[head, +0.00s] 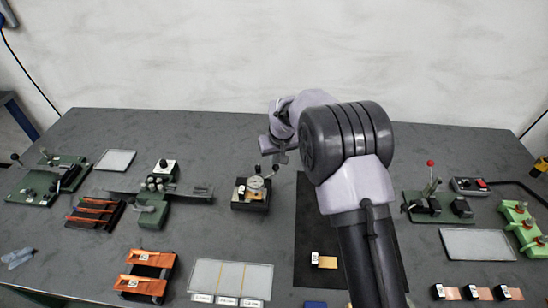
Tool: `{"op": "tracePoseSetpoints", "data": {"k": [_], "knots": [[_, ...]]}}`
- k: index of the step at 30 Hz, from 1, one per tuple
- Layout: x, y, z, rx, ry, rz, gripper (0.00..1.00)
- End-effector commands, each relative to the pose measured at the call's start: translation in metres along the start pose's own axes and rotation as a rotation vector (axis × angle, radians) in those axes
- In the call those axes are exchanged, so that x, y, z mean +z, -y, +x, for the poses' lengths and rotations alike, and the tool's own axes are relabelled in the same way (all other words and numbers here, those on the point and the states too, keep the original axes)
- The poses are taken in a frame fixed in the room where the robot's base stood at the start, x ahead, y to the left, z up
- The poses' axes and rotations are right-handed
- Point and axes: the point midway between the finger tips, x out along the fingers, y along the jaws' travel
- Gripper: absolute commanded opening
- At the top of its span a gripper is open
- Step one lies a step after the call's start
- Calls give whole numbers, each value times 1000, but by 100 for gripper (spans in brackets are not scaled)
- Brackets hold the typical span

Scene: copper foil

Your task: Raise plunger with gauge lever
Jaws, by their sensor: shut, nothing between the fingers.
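My gripper (281,158) is shut and empty, just above and to the right of the dial, close to the lever's end. I cannot tell whether it touches the lever. The plunger is too small to make out.
A green fixture with a long grey bar (160,193) stands left of the gauge. A black mat (308,220) lies to the right, partly under my arm. Orange racks (143,285) and a pale three-lane tray (231,275) are in front. Bare table lies behind the gauge.

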Motion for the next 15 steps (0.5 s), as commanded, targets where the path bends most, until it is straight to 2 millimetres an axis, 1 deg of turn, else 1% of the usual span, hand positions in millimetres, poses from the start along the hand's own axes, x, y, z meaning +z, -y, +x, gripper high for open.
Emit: {"op": "tracePoseSetpoints", "data": {"k": [8, 15], "knots": [[8, -2, -2, 38, 1, 100, 0], [21, -5, -4, 110, -1, 289, 0]]}}
